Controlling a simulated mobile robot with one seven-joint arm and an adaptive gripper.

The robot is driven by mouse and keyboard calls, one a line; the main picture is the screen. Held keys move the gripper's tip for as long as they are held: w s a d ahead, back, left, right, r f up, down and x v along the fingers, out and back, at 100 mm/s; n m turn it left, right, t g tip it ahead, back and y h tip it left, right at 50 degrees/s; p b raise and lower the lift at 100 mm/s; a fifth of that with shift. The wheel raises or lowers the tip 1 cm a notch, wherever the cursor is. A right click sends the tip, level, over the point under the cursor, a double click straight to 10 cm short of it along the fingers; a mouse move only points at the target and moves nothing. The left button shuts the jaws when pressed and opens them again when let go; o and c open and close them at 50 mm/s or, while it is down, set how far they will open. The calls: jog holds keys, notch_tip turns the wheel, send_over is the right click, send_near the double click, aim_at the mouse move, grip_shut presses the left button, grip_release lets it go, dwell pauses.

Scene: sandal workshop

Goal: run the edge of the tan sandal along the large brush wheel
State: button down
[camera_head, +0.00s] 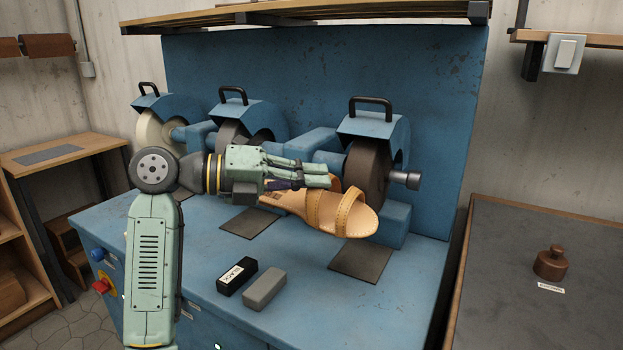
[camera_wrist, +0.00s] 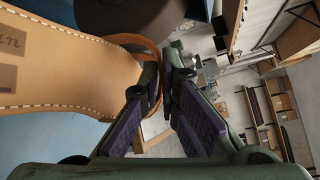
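The tan sandal (camera_head: 325,210), with pale stitching and straps, is held in the air in front of the large dark brush wheel (camera_head: 371,171), the rightmost of three wheels. My gripper (camera_head: 328,175) reaches in from the left, its fingers across the sandal's rear part and partly hiding it. In the wrist view the sandal (camera_wrist: 70,68) fills the left side, and its looped strap runs in between the fingertips of my gripper (camera_wrist: 168,75), which are closed on it. The wheel (camera_wrist: 125,20) shows as a dark round shape at the top. I cannot tell whether sandal and wheel touch.
A black block (camera_head: 237,276) and a grey block (camera_head: 265,289) lie on the blue bench (camera_head: 205,255) in front. Dark pads (camera_head: 360,260) lie below the wheels. A metal spindle end (camera_head: 406,179) sticks out right of the large wheel. A weight (camera_head: 551,262) stands on the right table.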

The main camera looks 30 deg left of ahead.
jog(key=shift+a+r, duration=0.1)
jog(key=shift+a, duration=0.1)
dwell(0.3)
jog(key=shift+a, duration=0.6)
jog(key=shift+a+p, duration=0.25)
jog(key=shift+p, duration=0.15)
dwell(0.6)
jog(key=shift+w+a, duration=0.1)
jog(key=shift+a, duration=0.6)
jog(key=shift+a+r+p, duration=0.1)
jog(key=shift+a+p, duration=0.15)
jog(key=shift+p, duration=0.15)
jog(key=shift+w+a, duration=0.1)
jog(key=shift+a, duration=0.3)
jog(key=shift+a, duration=0.15)
jog(key=shift+w+p, duration=0.3)
dwell(1.5)
jog(key=shift+s, duration=0.15)
